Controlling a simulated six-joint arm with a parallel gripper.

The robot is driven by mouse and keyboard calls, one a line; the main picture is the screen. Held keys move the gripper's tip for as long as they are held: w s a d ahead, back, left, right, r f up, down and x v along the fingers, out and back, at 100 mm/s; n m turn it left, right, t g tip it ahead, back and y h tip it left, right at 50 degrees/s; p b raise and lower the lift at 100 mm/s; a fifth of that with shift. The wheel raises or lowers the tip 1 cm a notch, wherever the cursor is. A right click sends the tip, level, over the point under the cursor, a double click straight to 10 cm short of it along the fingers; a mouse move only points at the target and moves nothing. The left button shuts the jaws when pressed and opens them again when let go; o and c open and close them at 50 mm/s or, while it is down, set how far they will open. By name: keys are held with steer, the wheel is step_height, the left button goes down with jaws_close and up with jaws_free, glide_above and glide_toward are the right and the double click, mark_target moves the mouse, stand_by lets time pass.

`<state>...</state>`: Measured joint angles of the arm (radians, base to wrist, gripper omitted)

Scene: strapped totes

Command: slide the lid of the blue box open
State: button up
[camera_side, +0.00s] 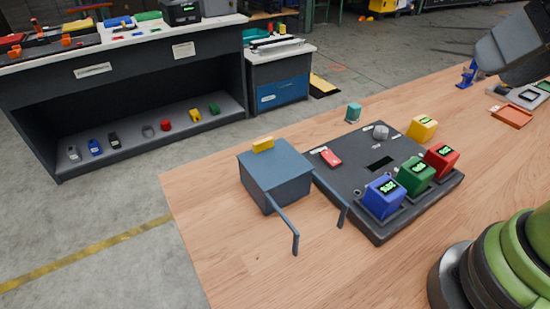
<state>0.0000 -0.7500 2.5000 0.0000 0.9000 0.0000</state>
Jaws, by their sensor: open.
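The blue box (273,187) stands on the wooden table, left of a dark board. Its flat grey-blue lid (276,164) covers the top. A yellow block (263,144) sits at the lid's far edge. Two thin blue-grey rails run out from the box toward the lower right, one ending near the board's left corner. The inside of the box is hidden. No fingers of my gripper show.
The dark board (330,187) carries blue (383,199), green (416,177) and red (441,160) cubes with small displays. A yellow block (422,129) and a teal block (354,111) stand behind it. Bare table lies in front of the box.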

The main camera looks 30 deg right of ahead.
steer(key=shift+w+r, duration=0.25)
steer(key=shift+w, duration=0.15)
steer(key=shift+c, duration=0.4)
steer(key=m+g+y, duration=0.2)
steer(key=m+g, duration=0.5)
steer(key=m, duration=0.7)
glide_above(269, 138)
steer(key=d, duration=0.4)
step_height(269, 138, down, 15)
steer(key=shift+y, duration=0.3)
steer(key=x, duration=0.9)
steer(key=shift+s+a+f, duration=0.1)
steer(key=shift+s+f, duration=0.05)
jaws_close()
